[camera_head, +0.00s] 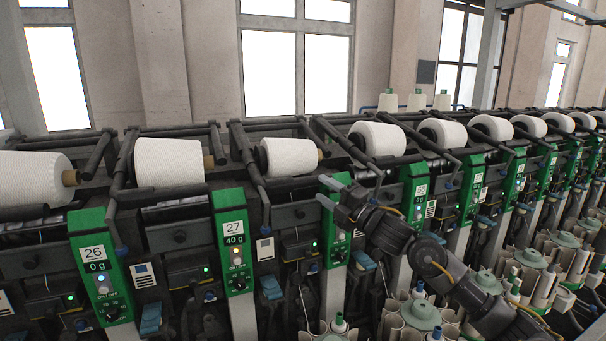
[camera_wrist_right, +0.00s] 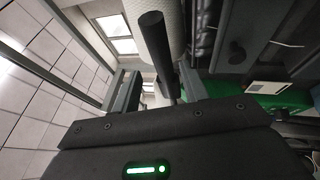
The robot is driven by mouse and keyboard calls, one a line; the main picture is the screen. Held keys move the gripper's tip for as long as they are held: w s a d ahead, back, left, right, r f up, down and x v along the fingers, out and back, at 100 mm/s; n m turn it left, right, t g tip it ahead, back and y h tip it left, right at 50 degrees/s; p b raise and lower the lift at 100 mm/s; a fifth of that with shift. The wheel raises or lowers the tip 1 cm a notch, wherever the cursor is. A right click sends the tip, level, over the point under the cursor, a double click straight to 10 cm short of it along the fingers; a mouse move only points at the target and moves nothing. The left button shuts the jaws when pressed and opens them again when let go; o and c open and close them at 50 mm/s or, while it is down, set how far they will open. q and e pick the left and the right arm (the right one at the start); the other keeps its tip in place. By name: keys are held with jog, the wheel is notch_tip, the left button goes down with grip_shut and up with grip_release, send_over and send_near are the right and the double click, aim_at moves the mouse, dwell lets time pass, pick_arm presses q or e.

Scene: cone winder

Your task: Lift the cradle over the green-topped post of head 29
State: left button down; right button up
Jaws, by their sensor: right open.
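My right gripper (camera_head: 326,192) reaches in from the lower right, its open fingers in front of the green-topped post (camera_head: 335,252) to the right of post 27. Counting on from 27, the second post right (camera_head: 418,192) is head 29; its label is too small to read surely. A dark cradle arm (camera_head: 428,142) slants down beside that post's top, left of a white cone (camera_head: 443,132). In the right wrist view, a dark round bar (camera_wrist_right: 156,45) shows between the open fingers (camera_wrist_right: 158,90); contact and which head it belongs to cannot be told. My left gripper is not visible.
Posts 26 (camera_head: 93,255) and 27 (camera_head: 234,240) stand left, with white cones (camera_head: 168,160) and dark cradle arms above. Bobbin magazines (camera_head: 422,314) fill the lower right. The row of heads continues right. Open air lies in front of the left heads.

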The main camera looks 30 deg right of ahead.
aim_at(313, 183)
jog(key=p+x, duration=0.2)
jog(key=x, duration=0.5)
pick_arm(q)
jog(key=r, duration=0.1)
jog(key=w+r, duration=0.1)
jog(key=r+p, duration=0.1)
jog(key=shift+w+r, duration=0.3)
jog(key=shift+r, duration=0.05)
pick_arm(e)
jog(key=shift+w+a, duration=0.2)
jog(key=shift+w, duration=0.45)
grip_shut()
